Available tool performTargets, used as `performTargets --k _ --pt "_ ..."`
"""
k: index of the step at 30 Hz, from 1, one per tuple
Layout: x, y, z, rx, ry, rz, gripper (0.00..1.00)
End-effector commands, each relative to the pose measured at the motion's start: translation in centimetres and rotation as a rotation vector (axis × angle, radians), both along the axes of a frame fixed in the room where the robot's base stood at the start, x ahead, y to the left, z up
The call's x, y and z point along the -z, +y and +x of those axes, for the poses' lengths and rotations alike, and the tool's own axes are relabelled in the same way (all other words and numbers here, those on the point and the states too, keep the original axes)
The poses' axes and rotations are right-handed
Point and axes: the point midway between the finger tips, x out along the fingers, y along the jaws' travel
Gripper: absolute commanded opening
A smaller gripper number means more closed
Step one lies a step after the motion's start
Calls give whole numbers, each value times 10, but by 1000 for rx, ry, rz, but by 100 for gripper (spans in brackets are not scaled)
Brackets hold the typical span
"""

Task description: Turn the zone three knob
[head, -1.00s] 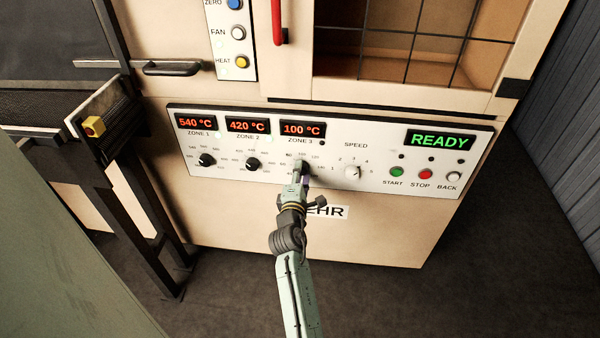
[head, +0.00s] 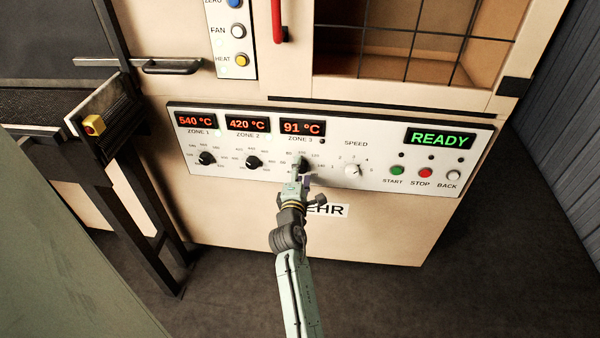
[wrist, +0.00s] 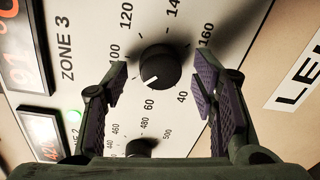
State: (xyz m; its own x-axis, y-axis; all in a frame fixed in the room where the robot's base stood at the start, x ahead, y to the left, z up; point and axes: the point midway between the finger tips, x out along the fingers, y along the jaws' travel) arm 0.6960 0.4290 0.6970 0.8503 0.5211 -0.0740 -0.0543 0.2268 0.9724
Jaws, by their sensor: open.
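The zone three knob (wrist: 159,67) is black and round with a white pointer line. In the wrist view the line points toward the lower left, between the 60 and 100 marks. In the head view the knob (head: 304,163) sits below the zone 3 display (head: 302,128), which reads 91 °C. My gripper (wrist: 157,88) is open. Its purple-padded fingers stand on either side of the knob's near side, with gaps between pads and knob. In the head view my gripper (head: 303,179) is just below the knob and hides part of the panel there.
The zone 2 knob (head: 253,162) is to the left and the speed knob (head: 353,170) to the right. Start (head: 396,172), stop (head: 425,174) and back (head: 453,176) buttons are farther right. A red handle (head: 277,20) is above the panel.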

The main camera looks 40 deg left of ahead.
Motion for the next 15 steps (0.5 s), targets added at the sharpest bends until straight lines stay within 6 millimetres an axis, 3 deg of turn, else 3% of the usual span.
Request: performTargets --k 5,15 --pt "0 -5 -8 -1 2 1 53" --pt "-4 -40 -66 0 4 1 53"
